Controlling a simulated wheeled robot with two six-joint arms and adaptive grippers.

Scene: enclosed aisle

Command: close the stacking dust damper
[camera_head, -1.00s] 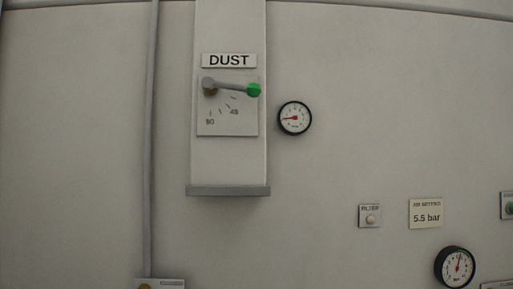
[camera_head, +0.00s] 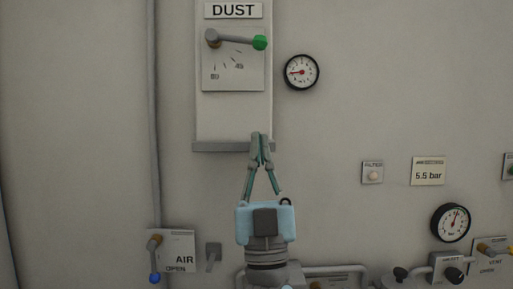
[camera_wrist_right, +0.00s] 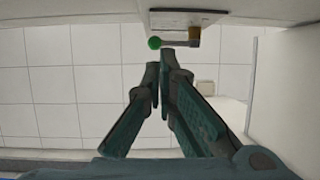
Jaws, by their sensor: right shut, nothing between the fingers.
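The dust damper's lever (camera_head: 236,40) is a grey arm with a green knob (camera_head: 260,43) at its right end. It lies almost level, tilted slightly down to the right, over a scale plate (camera_head: 232,74) under the DUST label (camera_head: 234,11). My right gripper (camera_head: 258,136) points up in front of the duct's lower ledge, below the knob, apart from it. Its fingers are shut and empty. In the right wrist view the fingertips (camera_wrist_right: 160,66) sit close to the green knob (camera_wrist_right: 154,43) without visible contact. My left gripper is not in view.
A round gauge (camera_head: 300,72) is right of the duct. An AIR valve with a blue-tipped handle (camera_head: 154,262) is lower left. A FILTER button (camera_head: 373,173), a 5.5 bar label (camera_head: 428,171) and another gauge (camera_head: 450,222) are on the right. Pipes and valves line the bottom.

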